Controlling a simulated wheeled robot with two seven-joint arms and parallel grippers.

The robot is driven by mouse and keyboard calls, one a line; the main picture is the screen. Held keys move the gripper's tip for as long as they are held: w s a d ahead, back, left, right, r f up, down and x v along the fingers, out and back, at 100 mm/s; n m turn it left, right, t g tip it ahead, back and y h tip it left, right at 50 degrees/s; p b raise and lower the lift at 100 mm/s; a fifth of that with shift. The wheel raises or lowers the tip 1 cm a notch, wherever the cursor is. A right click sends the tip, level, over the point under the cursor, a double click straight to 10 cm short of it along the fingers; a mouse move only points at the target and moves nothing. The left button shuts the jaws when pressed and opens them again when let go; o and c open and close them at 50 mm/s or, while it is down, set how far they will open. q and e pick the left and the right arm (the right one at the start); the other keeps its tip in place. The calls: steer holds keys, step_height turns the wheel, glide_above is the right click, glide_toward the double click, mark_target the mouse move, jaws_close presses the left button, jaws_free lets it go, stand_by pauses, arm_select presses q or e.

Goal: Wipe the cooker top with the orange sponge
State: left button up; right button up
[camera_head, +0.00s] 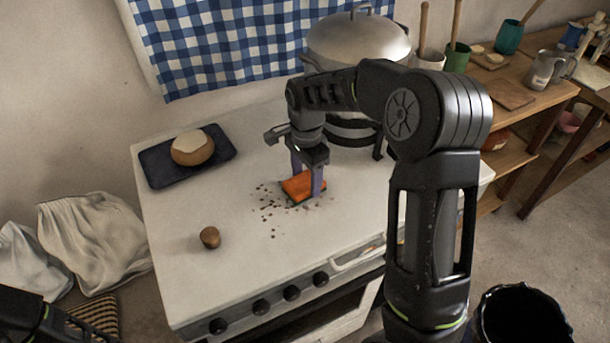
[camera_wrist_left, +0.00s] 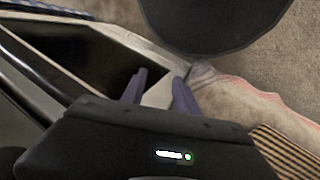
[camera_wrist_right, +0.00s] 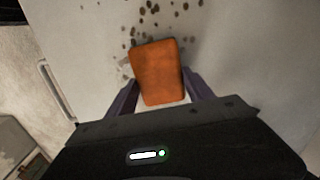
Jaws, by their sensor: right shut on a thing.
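The white cooker top (camera_head: 195,262) fills the middle of the head view. My right gripper (camera_head: 308,183) is shut on the orange sponge (camera_head: 296,187), which is low at the cooker top. The right wrist view shows the sponge (camera_wrist_right: 158,72) between the two fingers. Dark crumbs (camera_head: 268,207) are scattered left of and around the sponge; they also show beyond it in the right wrist view (camera_wrist_right: 152,10). My left gripper (camera_wrist_left: 160,80) is open and empty in the left wrist view, away from the sponge.
A dark tray (camera_head: 158,170) with a round loaf (camera_head: 192,148) stands at the cooker's back left. A small brown object (camera_head: 210,238) stands at the front left. A large lidded pot (camera_head: 358,40) is at the back right. A black bucket (camera_head: 520,312) stands on the floor.

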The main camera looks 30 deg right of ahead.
mark_target(320, 210)
steer(key=shift+s, duration=0.1)
steer(key=shift+s, duration=0.5)
steer(key=shift+s+a+b, duration=0.1)
steer(key=shift+s+b, duration=0.3)
steer(key=shift+s, duration=0.7)
steer(key=shift+s, duration=0.1)
steer(key=shift+s, duration=0.2)
steer(key=shift+s+a+f+b, duration=0.15)
steer(key=shift+s+b, duration=0.4)
steer(key=shift+s, duration=1.05)
